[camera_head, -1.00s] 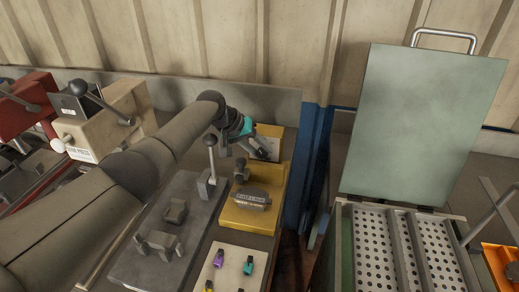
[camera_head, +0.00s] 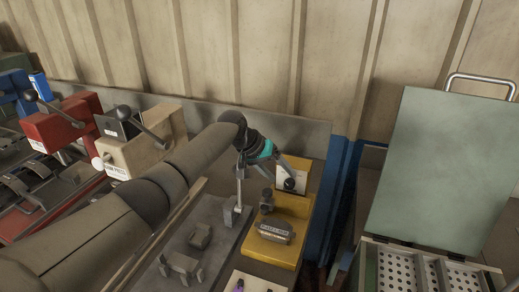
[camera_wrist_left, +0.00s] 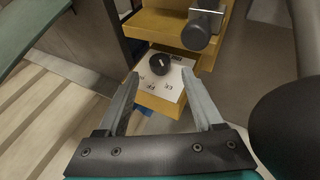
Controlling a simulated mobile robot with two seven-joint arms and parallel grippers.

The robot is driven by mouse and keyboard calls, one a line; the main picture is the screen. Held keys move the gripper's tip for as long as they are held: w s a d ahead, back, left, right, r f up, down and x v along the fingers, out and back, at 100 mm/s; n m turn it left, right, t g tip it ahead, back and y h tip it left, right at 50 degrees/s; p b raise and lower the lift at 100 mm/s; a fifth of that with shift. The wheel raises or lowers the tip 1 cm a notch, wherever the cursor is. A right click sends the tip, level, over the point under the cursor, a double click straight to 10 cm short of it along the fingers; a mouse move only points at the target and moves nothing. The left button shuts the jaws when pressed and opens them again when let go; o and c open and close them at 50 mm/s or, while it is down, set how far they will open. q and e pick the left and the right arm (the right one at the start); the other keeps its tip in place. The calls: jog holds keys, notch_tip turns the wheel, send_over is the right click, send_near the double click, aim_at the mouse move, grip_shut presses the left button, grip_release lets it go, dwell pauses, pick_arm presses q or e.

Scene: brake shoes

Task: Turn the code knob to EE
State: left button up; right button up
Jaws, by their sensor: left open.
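The code knob (camera_wrist_left: 160,64) is a round black knob with a pale mark on top. It sits on a white plate (camera_wrist_left: 176,84) with small black letter labels, too small to read surely; the plate is on a yellow block. In the head view the white plate (camera_head: 300,180) stands at the back of the yellow fixture. My left gripper (camera_wrist_left: 161,76) is open, its two fingers pointing toward the knob with nothing between them. In the head view my left gripper (camera_head: 283,172) is at the plate; whether it touches the knob cannot be told. My right gripper is not in view.
A beige press (camera_head: 145,145) and red press (camera_head: 62,125) are farther left. A green-lidded bin (camera_head: 440,170) stands right.

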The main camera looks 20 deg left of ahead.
pick_arm(q)
jog(key=p+v, duration=0.1)
jog(key=v, duration=1)
